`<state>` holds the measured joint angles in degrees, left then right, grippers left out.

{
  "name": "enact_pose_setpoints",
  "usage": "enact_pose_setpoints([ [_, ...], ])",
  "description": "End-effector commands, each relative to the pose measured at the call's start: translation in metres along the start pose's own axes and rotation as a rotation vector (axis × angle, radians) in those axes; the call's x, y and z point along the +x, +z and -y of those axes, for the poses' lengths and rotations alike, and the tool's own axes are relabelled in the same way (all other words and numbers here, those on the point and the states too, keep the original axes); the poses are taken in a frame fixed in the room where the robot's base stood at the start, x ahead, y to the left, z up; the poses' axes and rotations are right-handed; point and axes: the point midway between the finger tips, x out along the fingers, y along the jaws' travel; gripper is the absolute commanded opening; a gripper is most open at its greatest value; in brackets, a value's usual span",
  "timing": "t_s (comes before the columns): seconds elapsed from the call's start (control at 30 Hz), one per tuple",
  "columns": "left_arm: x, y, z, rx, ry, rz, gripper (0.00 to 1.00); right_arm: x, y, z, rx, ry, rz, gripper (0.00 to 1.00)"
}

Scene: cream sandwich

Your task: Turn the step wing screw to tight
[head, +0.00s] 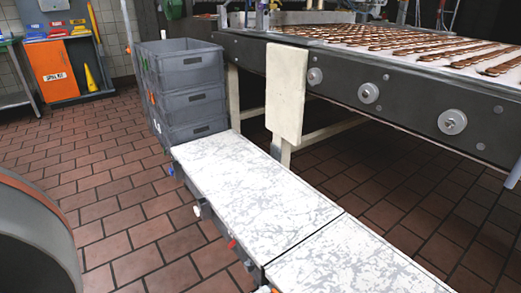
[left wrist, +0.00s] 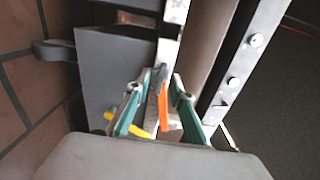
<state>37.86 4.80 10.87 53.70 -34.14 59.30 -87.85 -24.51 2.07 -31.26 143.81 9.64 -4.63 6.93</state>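The step (head: 255,200) is a long, low platform with a scuffed white top in the head view. Small fittings sit along its near left side: a blue one (head: 171,170), a white one (head: 196,211) and a red one (head: 231,243). I cannot tell which is the wing screw or how tight it is. In the left wrist view my left gripper (left wrist: 156,85) has its teal fingers spread apart. An orange piece (left wrist: 164,110) shows between them, and a yellow piece (left wrist: 112,117) shows beside the left finger. Contact is unclear. My right gripper is in neither view.
Grey stacked crates (head: 187,95) stand at the step's far end. A conveyor (head: 400,90) with rows of brown biscuits runs along the right, with a cream panel (head: 286,90) hanging at its side. Open brick-tiled floor (head: 120,200) lies left of the step.

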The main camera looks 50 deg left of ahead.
Motion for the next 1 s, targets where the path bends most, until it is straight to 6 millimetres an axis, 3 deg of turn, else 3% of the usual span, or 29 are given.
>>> enact_pose_setpoints([
  [0.27, -0.012, 0.000, -0.001, 0.000, 0.001, 0.000, 0.22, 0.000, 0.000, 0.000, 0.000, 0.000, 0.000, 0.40],
  [0.7, -0.095, 0.000, 0.000, 0.000, 0.001, 0.000, 0.22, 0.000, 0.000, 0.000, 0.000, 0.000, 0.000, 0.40],
  [1.0, -0.119, 0.000, 0.000, 0.000, 0.000, 0.000, 0.22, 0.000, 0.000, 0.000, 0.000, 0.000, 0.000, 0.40],
])
